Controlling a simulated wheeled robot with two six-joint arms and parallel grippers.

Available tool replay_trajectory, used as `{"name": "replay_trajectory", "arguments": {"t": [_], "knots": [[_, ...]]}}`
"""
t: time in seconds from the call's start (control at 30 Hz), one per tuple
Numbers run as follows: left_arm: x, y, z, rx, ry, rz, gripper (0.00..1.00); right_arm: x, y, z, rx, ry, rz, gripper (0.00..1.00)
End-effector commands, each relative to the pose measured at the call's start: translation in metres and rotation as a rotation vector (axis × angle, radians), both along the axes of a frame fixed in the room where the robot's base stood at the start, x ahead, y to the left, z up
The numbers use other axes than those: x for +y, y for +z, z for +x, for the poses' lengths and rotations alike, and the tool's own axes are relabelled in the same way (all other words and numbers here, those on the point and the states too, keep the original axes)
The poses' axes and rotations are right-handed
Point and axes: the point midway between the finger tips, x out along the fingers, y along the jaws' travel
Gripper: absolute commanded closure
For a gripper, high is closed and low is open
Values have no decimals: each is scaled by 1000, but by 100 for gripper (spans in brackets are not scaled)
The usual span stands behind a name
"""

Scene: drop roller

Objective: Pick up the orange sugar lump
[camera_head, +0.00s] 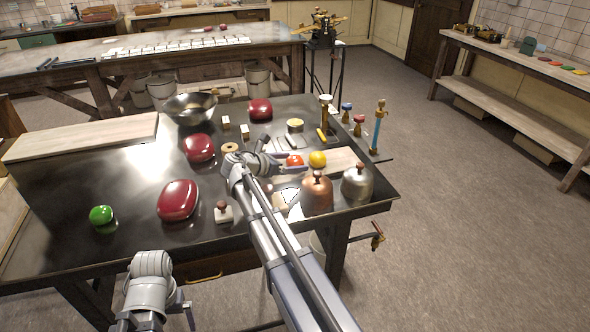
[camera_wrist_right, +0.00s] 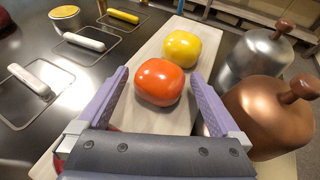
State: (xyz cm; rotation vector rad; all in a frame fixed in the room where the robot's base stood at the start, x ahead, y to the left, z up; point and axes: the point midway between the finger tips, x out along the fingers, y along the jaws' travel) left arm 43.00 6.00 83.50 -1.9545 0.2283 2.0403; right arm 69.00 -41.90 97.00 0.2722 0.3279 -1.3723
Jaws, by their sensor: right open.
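The orange sugar lump (camera_wrist_right: 159,82) is a glossy, reddish-orange rounded lump on a pale wooden board (camera_wrist_right: 138,117). In the head view the lump (camera_head: 295,160) shows just beyond my right gripper (camera_head: 272,150). In the right wrist view my right gripper (camera_wrist_right: 157,100) is open, with a purple finger on each side of the lump and small gaps to it. A yellow lump (camera_wrist_right: 182,46) sits on the board just beyond the orange one; it also shows in the head view (camera_head: 317,159). My left arm is low at the bottom left of the head view; its fingers do not show.
A copper dome (camera_wrist_right: 268,115) and a steel dome (camera_wrist_right: 255,58) with knobs stand close to the right of the board. Trays with white and yellow bars lie to its left. Large dark red lumps (camera_head: 178,200) and a green lump (camera_head: 101,215) lie further left on the dark table.

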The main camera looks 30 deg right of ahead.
Motion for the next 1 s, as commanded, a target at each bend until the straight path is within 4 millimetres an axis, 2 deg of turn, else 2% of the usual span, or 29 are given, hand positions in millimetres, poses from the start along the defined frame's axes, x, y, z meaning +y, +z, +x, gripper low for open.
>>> {"name": "replay_trajectory", "arguments": {"t": [0.13,0.87,1.0], "knots": [[0,1,0,0,0,0,0,0,1,0,0,0,0,0],[0,1,0,0,0,0,0,1,1,0,0,0,0,82],[0,1,0,0,0,0,0,1,1,0,0,0,0,83]]}}
